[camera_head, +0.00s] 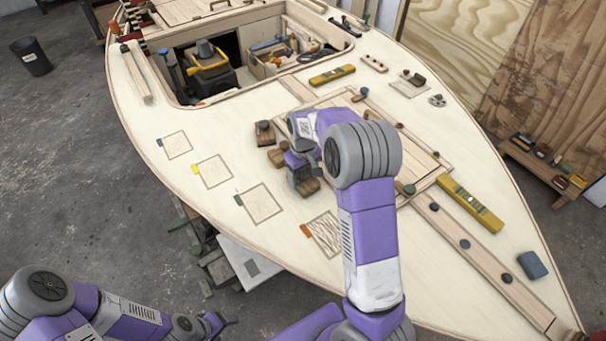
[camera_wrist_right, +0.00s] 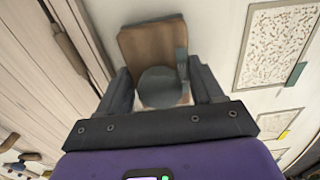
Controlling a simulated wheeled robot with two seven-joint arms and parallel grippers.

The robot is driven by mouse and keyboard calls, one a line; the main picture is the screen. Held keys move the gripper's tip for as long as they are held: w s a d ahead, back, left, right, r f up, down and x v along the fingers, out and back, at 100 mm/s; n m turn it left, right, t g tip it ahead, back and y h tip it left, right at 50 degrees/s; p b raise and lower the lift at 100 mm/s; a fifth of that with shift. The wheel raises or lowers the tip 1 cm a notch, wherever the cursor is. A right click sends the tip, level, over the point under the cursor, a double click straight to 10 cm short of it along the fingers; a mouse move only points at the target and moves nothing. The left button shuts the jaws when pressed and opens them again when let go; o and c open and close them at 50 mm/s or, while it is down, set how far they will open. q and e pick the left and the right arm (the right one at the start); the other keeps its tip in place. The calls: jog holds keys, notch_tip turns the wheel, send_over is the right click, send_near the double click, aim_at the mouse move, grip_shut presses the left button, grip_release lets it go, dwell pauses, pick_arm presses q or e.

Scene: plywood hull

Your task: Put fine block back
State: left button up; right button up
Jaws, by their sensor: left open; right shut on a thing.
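My right gripper (camera_head: 301,172) is over the deck, just right of the row of outlined patches. In the right wrist view its fingers (camera_wrist_right: 163,88) are shut around the round grey knob of a brown wooden block (camera_wrist_right: 137,45). A grey-green tab stands on the block's edge. In the head view the block (camera_head: 308,187) is partly hidden by the gripper. I cannot tell if it touches the deck. Two other knobbed blocks, one at the back (camera_head: 265,132) and one beside the gripper (camera_head: 276,157), sit nearby. My left gripper (camera_head: 218,322) is open and empty at the lower left, off the deck.
Four outlined patches carry coloured tabs: blue (camera_head: 177,145), yellow (camera_head: 213,171), green (camera_head: 260,203) and orange, this one scribbled (camera_head: 326,235). A long plank (camera_head: 470,250) and yellow levels (camera_head: 470,205) lie right. An open hatch with tools (camera_head: 215,70) is behind.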

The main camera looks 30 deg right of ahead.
jog(key=shift+f, duration=0.1)
jog(key=o, duration=1.4)
notch_tip(320, 180, up, 12)
jog(key=p, duration=0.3)
